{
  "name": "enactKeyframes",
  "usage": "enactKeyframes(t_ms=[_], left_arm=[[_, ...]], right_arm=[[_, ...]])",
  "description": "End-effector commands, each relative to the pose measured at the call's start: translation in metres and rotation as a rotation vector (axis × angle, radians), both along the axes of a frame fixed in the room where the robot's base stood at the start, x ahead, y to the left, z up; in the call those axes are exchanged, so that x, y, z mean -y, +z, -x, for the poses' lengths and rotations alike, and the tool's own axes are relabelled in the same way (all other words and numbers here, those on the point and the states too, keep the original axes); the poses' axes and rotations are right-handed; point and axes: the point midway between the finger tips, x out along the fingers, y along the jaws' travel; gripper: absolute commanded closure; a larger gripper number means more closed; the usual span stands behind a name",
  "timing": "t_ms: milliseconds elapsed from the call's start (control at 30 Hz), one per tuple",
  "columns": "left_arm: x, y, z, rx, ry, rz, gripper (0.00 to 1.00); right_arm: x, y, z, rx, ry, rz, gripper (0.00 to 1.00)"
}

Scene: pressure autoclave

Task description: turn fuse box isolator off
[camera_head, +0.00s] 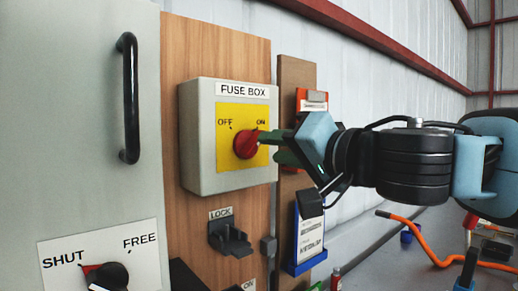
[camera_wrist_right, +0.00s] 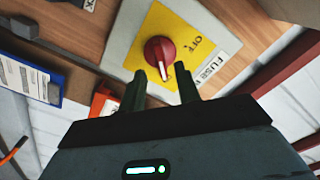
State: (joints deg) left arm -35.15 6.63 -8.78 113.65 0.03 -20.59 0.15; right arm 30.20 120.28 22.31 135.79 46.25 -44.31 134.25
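The fuse box (camera_head: 202,150) is a pale grey box on a wooden board, with a yellow plate marked OFF at left and ON at right. Its red rotary isolator knob (camera_head: 243,145) has its white mark toward the ON side. The knob also shows in the right wrist view (camera_wrist_right: 158,50), its marked end between the fingertips. My right gripper (camera_head: 272,146) reaches in from the right at the knob. In the right wrist view its two fingers (camera_wrist_right: 163,84) are apart, with a gap around the knob's end; contact cannot be told. My left gripper is out of view.
A grey door with a black handle (camera_head: 129,100) and a SHUT/FREE dial (camera_head: 108,274) stand at left. A LOCK bracket (camera_head: 229,238) is below the box. A blue-framed notice (camera_head: 309,240) hangs below my right gripper. An orange hose (camera_head: 425,245) lies at right.

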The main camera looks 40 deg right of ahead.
Motion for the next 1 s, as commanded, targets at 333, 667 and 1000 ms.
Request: enactKeyframes(t_ms=[333,667,1000], left_arm=[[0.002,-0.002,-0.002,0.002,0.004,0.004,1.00],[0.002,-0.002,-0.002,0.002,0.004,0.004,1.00],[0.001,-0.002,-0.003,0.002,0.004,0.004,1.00]], right_arm=[[-0.003,-0.001,-0.041,-0.001,-0.001,0.001,0.67],[-0.004,0.000,-0.047,0.001,0.000,0.000,0.67],[-0.004,0.000,-0.047,0.001,0.001,0.000,1.00]])
